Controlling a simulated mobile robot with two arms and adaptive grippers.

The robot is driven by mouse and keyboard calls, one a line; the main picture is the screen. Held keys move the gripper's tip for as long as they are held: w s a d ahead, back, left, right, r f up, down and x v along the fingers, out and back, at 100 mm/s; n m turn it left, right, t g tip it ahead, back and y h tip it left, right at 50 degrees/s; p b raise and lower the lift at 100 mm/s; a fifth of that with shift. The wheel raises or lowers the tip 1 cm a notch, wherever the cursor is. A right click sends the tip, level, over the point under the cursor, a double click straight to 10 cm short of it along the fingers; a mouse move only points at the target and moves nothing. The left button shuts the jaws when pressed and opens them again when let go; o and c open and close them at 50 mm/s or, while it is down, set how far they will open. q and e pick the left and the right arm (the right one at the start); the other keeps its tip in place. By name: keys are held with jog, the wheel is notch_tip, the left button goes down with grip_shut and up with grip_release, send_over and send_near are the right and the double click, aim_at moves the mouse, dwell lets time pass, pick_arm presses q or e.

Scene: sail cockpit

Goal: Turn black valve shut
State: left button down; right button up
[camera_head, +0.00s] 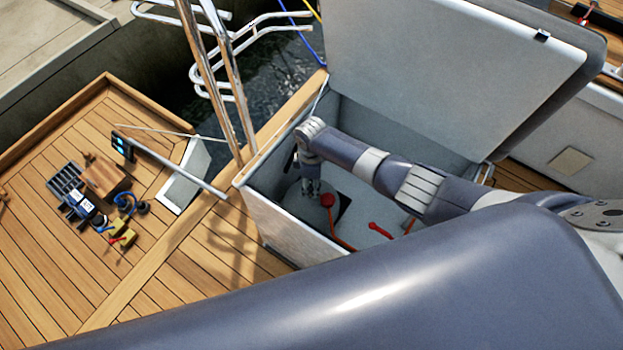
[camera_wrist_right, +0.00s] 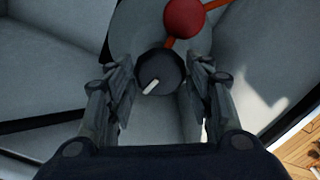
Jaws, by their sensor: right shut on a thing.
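The black valve (camera_wrist_right: 153,80) is a round dark knob with a white pointer line, seen in the wrist view. The line slants from the knob's middle toward the lower left. My right gripper (camera_wrist_right: 161,78) has a finger on either side of the knob and is shut on it. In the head view my right gripper (camera_head: 311,188) reaches down into the open locker, and the black valve is hidden behind it. My left gripper is not in view.
A red knob (camera_head: 327,200) on an orange-red line sits just beside the valve; it also shows in the wrist view (camera_wrist_right: 184,17). A red handle (camera_head: 380,231) lies farther right. The locker's walls (camera_head: 290,222) surround my gripper, and its raised lid (camera_head: 450,70) stands behind.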

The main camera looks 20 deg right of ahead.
jog(key=m+p, duration=0.1)
jog(key=m, duration=0.2)
jog(key=shift+m, duration=0.4)
jog(key=m+p, duration=0.2)
jog(key=m, duration=0.2)
jog(key=shift+s+m, duration=0.1)
jog(key=shift+m, duration=0.2)
jog(key=m, duration=0.3)
jog(key=shift+p, duration=0.35)
jog(key=m, duration=0.5)
jog(key=shift+p, duration=0.4)
jog(key=m, duration=0.4)
jog(key=shift+m, duration=0.3)
jog(key=m, duration=0.3)
jog(key=shift+m, duration=0.3)
jog(key=m, duration=0.4)
jog(key=shift+f, duration=0.1)
jog(key=shift+m, duration=2.1)
